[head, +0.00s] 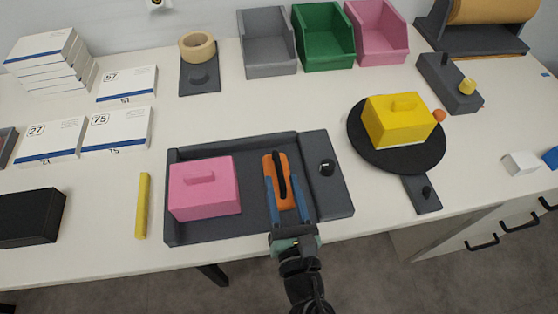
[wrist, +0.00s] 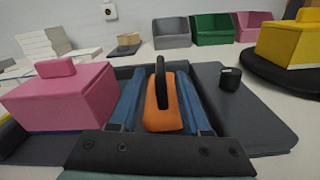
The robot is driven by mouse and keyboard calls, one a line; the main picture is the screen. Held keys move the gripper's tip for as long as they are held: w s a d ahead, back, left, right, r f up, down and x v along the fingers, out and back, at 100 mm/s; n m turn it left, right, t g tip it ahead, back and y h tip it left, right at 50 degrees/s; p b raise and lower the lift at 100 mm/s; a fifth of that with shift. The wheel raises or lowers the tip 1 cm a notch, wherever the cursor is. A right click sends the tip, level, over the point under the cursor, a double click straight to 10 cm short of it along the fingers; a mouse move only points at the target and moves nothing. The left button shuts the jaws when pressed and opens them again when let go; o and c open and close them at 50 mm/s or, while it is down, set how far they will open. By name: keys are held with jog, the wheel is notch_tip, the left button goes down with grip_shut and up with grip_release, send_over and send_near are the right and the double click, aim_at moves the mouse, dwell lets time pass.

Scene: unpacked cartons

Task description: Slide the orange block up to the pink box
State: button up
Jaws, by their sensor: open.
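The orange block (head: 285,196) with a black arched handle lies in the dark grey tray (head: 205,236), right of the pink box (head: 204,190). A gap of tray floor separates the two. The pink box has a small pink handle on top and sits at the tray's left end. My gripper (head: 283,187) is open, with its blue fingers on either side of the orange block. In the wrist view the orange block (wrist: 160,112) stands between the fingers, and the pink box (wrist: 62,98) is to the left. Whether the fingers touch the block cannot be told.
The tray's right part carries a black knob (head: 327,167). A yellow box (head: 398,125) sits on a black round plate (head: 360,148) to the right. A yellow bar (head: 142,205) and a black box (head: 30,217) lie left of the tray. White cartons (head: 118,128) stand behind them.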

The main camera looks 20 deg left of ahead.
aim_at(277, 156)
jog(key=shift+p+x, duration=0.45)
jog(key=shift+x, duration=2)
grip_shut()
